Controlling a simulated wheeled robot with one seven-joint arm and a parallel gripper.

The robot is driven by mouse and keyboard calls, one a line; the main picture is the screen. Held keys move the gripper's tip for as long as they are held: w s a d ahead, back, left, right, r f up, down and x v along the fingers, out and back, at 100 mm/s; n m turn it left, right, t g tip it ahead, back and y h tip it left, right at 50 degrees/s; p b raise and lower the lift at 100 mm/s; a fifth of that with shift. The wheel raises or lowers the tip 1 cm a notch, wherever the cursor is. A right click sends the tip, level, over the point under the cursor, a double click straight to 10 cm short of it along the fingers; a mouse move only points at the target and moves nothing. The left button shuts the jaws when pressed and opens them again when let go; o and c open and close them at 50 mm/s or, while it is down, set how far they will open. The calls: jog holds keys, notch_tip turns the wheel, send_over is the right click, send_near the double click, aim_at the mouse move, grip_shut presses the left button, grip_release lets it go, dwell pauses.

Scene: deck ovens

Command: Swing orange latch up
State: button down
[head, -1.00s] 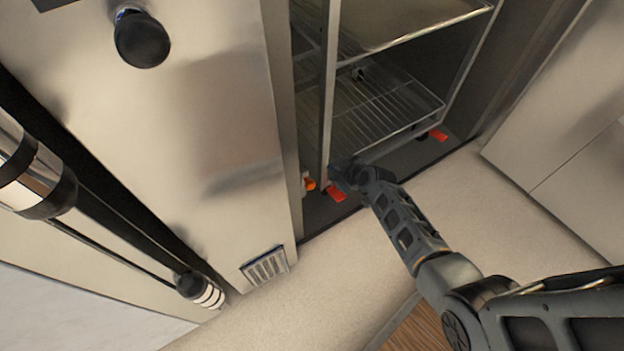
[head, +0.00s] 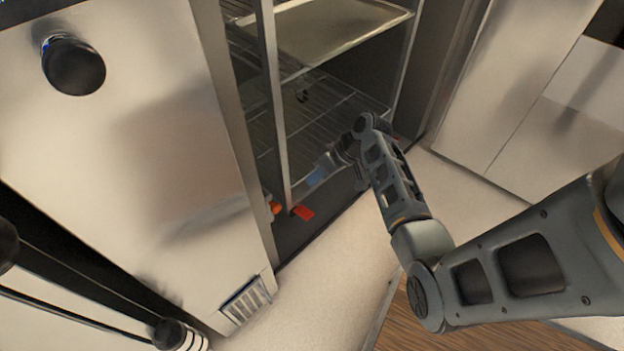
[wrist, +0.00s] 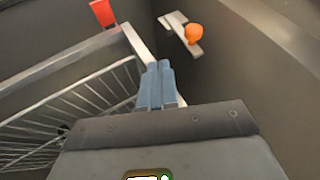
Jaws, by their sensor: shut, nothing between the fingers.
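The orange latch (wrist: 194,33) shows in the wrist view as a round orange knob on a grey metal bar, beyond and slightly right of my fingertips. In the head view the orange latch (head: 276,208) is a small spot low by the oven's left edge, left of a red pedal-like piece. My gripper (wrist: 157,68) has its blue fingers shut and empty, apart from the latch. In the head view my gripper (head: 316,177) is low at the oven opening, right of the latch and near the rack's upright post.
A red piece (head: 303,212) sits at the post's foot; it also shows in the wrist view (wrist: 103,13). The wire rack (wrist: 75,115) stands left of my fingers. A steel panel with a black knob (head: 74,66) flanks the opening. Pale floor (head: 330,285) is clear in front.

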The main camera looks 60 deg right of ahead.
jog(key=w+a+f+b, duration=0.3)
jog(key=w+a+f, duration=0.2)
jog(key=shift+a+f, duration=0.3)
jog(key=shift+f, duration=0.05)
